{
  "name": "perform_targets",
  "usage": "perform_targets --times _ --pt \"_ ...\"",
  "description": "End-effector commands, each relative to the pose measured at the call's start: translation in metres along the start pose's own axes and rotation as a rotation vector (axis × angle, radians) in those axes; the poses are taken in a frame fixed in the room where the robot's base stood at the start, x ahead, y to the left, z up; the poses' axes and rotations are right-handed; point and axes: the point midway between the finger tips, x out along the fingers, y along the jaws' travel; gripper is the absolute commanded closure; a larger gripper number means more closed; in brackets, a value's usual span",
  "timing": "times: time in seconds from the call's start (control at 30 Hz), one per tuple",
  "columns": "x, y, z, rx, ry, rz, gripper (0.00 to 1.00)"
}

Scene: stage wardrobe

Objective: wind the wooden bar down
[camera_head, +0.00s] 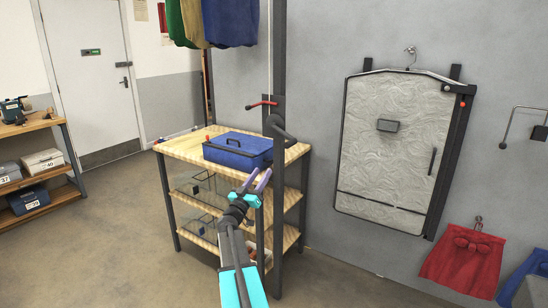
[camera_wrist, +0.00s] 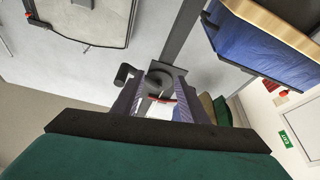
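A dark crank (camera_head: 278,124) with a stubby handle is mounted on the dark upright post (camera_head: 278,60). A red-handled lever (camera_head: 263,103) sticks out just above it. The wooden bar is not visible; green, tan and blue garments (camera_head: 225,20) hang from above the top edge. My gripper (camera_head: 258,180) is open and empty, with purple fingers, below the crank and in front of the shelf. In the wrist view the crank (camera_wrist: 160,78) shows ahead between the spread fingers (camera_wrist: 160,101), apart from them as far as I can tell.
A wooden shelf unit (camera_head: 180,150) with a blue case (camera_head: 238,149) stands left of the post. A storage rack (camera_head: 50,122) is at far left. Floor at lower left is clear.

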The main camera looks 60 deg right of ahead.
Motion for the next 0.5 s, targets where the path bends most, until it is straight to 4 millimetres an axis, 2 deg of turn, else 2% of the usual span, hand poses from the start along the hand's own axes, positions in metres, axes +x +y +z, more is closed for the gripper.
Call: perform_targets --times 0.2,0.5 --pt "-0.0143 0.0007 -0.0002 0.000 0.000 0.001 0.61" --pt "-0.0154 0.0003 -0.0003 0.000 0.000 0.001 0.61"
